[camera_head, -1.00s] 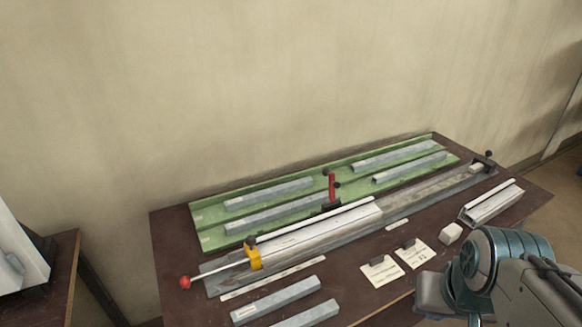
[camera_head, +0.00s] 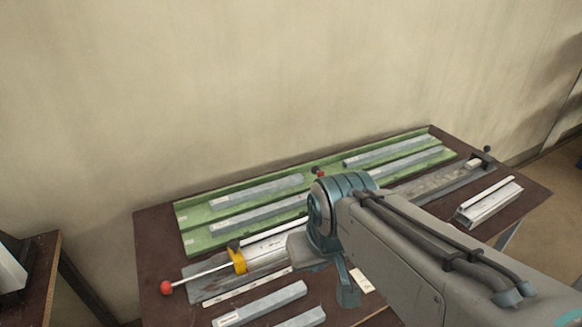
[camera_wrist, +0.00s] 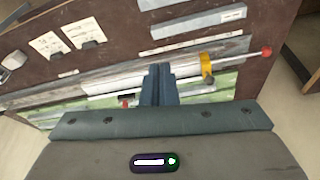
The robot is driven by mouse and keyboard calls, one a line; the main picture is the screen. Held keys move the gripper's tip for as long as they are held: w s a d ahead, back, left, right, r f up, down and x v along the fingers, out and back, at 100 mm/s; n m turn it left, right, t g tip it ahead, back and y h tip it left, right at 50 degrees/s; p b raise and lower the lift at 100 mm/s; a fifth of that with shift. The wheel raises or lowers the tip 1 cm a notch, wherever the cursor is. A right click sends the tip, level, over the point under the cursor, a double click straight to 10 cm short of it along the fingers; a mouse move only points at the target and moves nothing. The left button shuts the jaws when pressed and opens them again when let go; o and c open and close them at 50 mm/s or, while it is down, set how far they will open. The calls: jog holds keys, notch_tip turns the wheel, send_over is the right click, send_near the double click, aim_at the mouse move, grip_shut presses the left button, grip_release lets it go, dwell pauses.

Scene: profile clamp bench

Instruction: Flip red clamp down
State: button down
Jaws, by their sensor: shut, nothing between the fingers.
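The red clamp (camera_head: 319,172) is mostly hidden behind my arm in the head view; only its red and black top shows above my wrist. In the wrist view a small red and dark part of it (camera_wrist: 127,103) shows just left of my fingers, apart from them. My gripper (camera_wrist: 158,70) is shut and empty, over the light profile in the long fixture. In the head view my arm hides the fingertips, so their height above the profile is unclear.
A yellow clamp (camera_head: 238,261) with a red-ball rod (camera_head: 166,288) is at the fixture's left end. A green tray (camera_head: 190,215) with several grey profiles lies behind. Loose profiles (camera_head: 262,303) lie in front. A light channel piece (camera_head: 490,202) is at right.

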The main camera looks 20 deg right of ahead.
jog(key=w+d+f+n+h+b, duration=0.2)
jog(key=w+d+h, duration=0.1)
jog(key=w, duration=0.3)
jog(key=w+d+f+n+h+b, duration=0.1)
jog(key=w+d+f+h+b, duration=0.15)
jog(key=w, duration=0.45)
jog(key=w+d+f+n+h+b, duration=0.2)
jog(key=w+d, duration=0.1)
jog(key=w, duration=0.3)
jog(key=w+a+f+n+t+h+b, duration=0.1)
jog(key=w+a+f+n+t, duration=0.1)
jog(key=w, duration=0.4)
jog(key=w+a+f+n+t+h+b, duration=0.1)
jog(key=w+n+t+b, duration=0.1)
jog(key=w, duration=0.5)
jog(key=w+a+f+n+t+h+b, duration=0.1)
jog(key=w+a+f+n+t+h, duration=0.1)
jog(key=w, duration=0.5)
jog(key=shift+a+f+n+t, duration=0.3)
jog(key=shift+f+n+t, duration=0.1)
jog(key=shift+n, duration=0.3)
jog(key=shift+w+d, duration=0.1)
